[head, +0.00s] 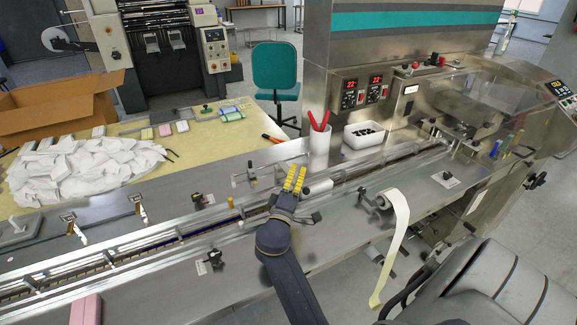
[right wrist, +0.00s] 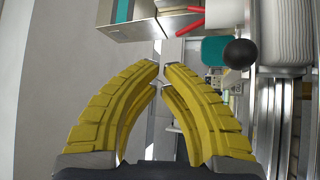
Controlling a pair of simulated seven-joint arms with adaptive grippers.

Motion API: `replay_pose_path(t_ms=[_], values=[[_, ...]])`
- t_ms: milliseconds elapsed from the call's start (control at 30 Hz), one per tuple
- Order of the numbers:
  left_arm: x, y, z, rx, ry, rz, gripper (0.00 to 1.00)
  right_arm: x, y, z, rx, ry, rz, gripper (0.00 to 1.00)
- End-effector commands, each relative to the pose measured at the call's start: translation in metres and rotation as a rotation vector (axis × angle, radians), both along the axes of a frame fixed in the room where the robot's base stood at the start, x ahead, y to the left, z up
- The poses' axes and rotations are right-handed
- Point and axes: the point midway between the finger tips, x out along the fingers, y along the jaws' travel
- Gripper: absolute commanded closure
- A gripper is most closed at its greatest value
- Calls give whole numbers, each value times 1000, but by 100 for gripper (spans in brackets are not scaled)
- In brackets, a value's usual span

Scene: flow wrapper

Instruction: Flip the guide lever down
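A small lever (head: 250,168) with a dark upper end stands on the steel deck behind the infeed channel, just left of my right gripper in the head view. It looks roughly upright. A black ball knob (right wrist: 240,53) shows in the right wrist view, right of the fingertips and apart from them; it is probably this lever's knob. My right gripper (head: 296,170) has yellow fingers and hangs over the channel. In the right wrist view its fingertips (right wrist: 162,68) nearly meet, with nothing between them. My left gripper is not in view.
A white cup (head: 319,148) with red-handled tools and a white bin (head: 364,140) stand behind the gripper. The infeed channel (head: 150,246) runs along the deck. A film strip (head: 397,225) hangs at the right. White packets (head: 75,168) lie on the left table.

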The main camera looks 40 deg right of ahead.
Motion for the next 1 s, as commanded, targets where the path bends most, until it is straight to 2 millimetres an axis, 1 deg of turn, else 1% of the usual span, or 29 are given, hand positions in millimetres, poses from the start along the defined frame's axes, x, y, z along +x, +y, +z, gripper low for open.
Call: replay_pose_path(t_ms=[200, 667, 767, 1000], values=[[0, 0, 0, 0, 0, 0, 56, -5, -3, -4, 1, 0, -6, 100], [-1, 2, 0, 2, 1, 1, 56, -5, -2, -5, 1, 1, -6, 100], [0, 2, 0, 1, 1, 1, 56, -10, 5, -7, 2, 2, -5, 100], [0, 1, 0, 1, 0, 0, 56, -28, 30, -17, 1, 3, -6, 100]])
